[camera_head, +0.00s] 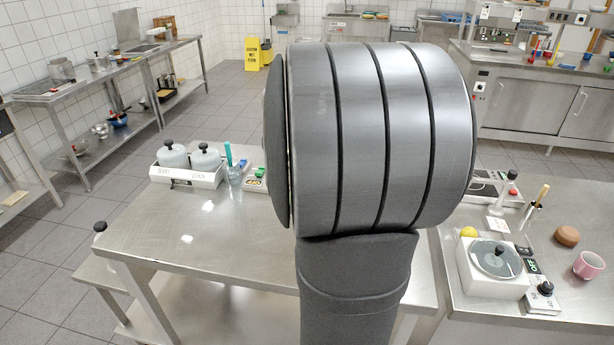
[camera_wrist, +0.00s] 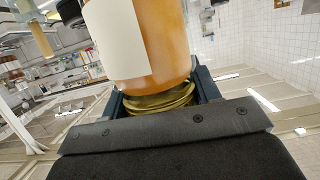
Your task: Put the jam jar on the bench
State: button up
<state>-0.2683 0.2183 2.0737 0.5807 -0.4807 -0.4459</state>
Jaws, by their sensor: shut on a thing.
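The jam jar (camera_wrist: 165,42) fills the upper middle of the wrist view, with orange contents, a pale label and a gold lid. My gripper (camera_wrist: 160,96) is shut on it near the lid end, with dark fingers on either side. The jar's far end is cut off by the frame edge. In the head view my arm hides the gripper and the jar. A steel bench (camera_head: 200,240) stands at front left, its right part behind my arm. I cannot tell from these frames how far the jar is from it.
On the bench's back edge stand a white tray (camera_head: 188,181) with two lidded pots and a glass (camera_head: 235,175) with a teal handle. A right-hand counter (camera_head: 465,300) holds a white scale-like box (camera_head: 492,278), a pink mug (camera_head: 588,265) and a brown bowl (camera_head: 567,236). The bench's front left is clear.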

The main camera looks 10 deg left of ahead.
jog(key=shift+s+d+r, duration=0.15)
jog(key=shift+d+r, duration=0.4)
jog(key=shift+d, duration=0.25)
jog(key=w+d+m+h, duration=0.2)
jog(key=w+d+h, duration=0.15)
jog(key=d, duration=0.75)
jog(key=w+d+m+h, duration=0.2)
jog(key=w+d, duration=0.2)
jog(key=d, duration=0.7)
jog(key=s+d+r+m+g+h, duration=0.1)
jog(key=s+d+m+g+h, duration=0.15)
jog(key=d, duration=1.85)
jog(key=s+d+m+g+h, duration=0.2)
jog(key=s+d, duration=0.6)
jog(key=d, duration=0.4)
jog(key=s+d+m+g+h, duration=0.25)
jog(key=s+d, duration=0.55)
jog(key=d, duration=0.4)
jog(key=s+d+m+g+h, duration=0.1)
jog(key=s+d+m+g, duration=0.1)
jog(key=s+d, duration=0.8)
jog(key=shift+w+d+f, duration=0.2)
jog(key=shift+w+f, duration=1.75)
jog(key=shift+w, duration=0.3)
jog(key=shift+w+d+f, duration=0.15)
jog(key=shift+w+f, duration=1.8)
jog(key=shift+w, duration=0.25)
jog(key=shift+w+d+f, duration=0.2)
jog(key=shift+w+f, duration=1.75)
jog(key=shift+w, duration=0.3)
